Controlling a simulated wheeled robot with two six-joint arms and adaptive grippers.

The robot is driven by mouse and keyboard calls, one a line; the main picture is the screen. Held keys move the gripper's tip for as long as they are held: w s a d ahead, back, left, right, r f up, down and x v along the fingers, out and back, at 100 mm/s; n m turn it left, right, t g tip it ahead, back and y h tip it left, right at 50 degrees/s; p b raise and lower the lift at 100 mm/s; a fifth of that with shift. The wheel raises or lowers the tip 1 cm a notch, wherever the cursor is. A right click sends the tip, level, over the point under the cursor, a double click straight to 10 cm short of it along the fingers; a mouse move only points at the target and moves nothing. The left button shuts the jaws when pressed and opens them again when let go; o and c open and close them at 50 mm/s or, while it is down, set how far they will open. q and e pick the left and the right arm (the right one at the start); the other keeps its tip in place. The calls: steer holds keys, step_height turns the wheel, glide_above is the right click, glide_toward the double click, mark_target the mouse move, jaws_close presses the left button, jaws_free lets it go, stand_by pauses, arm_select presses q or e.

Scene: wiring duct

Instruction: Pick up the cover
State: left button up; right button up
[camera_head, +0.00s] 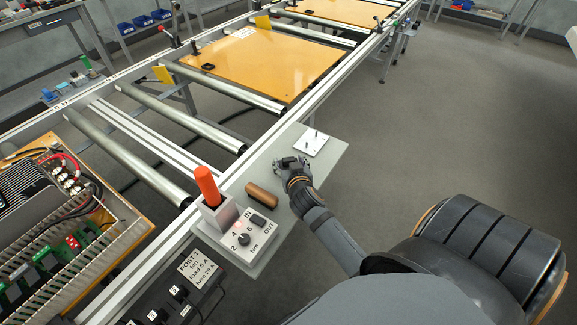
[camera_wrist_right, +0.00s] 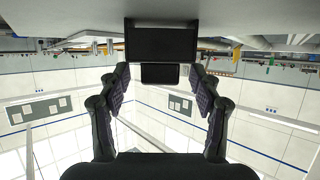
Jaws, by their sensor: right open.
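A small dark piece, which I take to be the cover (camera_head: 288,159), lies on the grey side shelf at my right gripper's fingertips in the head view. In the right wrist view, a black block (camera_wrist_right: 160,40) stands straight ahead between the fingertips, with a smaller dark rectangle below it in the picture. My right gripper (camera_head: 290,166) is open and low over the shelf. Its two fingers (camera_wrist_right: 160,82) are spread on either side of the block, with visible gaps below. I cannot tell whether they touch it. My left gripper is out of view.
The grey shelf (camera_head: 335,158) also holds a white plate with pegs (camera_head: 311,142), a brown cylinder (camera_head: 262,194), an orange-handled tool (camera_head: 208,186) in a holder and a dial box (camera_head: 246,236). A wired panel (camera_head: 62,215) lies left on the roller conveyor. Grey floor is free at right.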

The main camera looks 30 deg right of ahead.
steer(key=shift+s+a+r, duration=0.1)
steer(key=shift+s, duration=0.05)
steer(key=shift+c, duration=0.4)
steer(key=c, duration=1.2)
steer(key=shift+o, duration=0.2)
steer(key=shift+r+p, duration=0.6)
steer(key=shift+p, duration=0.05)
step_height(320, 180, up, 4)
steer(key=p, duration=0.3)
steer(key=shift+s+f+p, duration=0.1)
steer(key=shift+f+p, duration=0.1)
steer(key=shift+p, duration=0.15)
steer(key=d+r+p+v, duration=0.2)
steer(key=p+v, duration=0.5)
steer(key=v, duration=0.8)
steer(key=shift+s+a+r, duration=0.15)
steer(key=shift+s, duration=0.1)
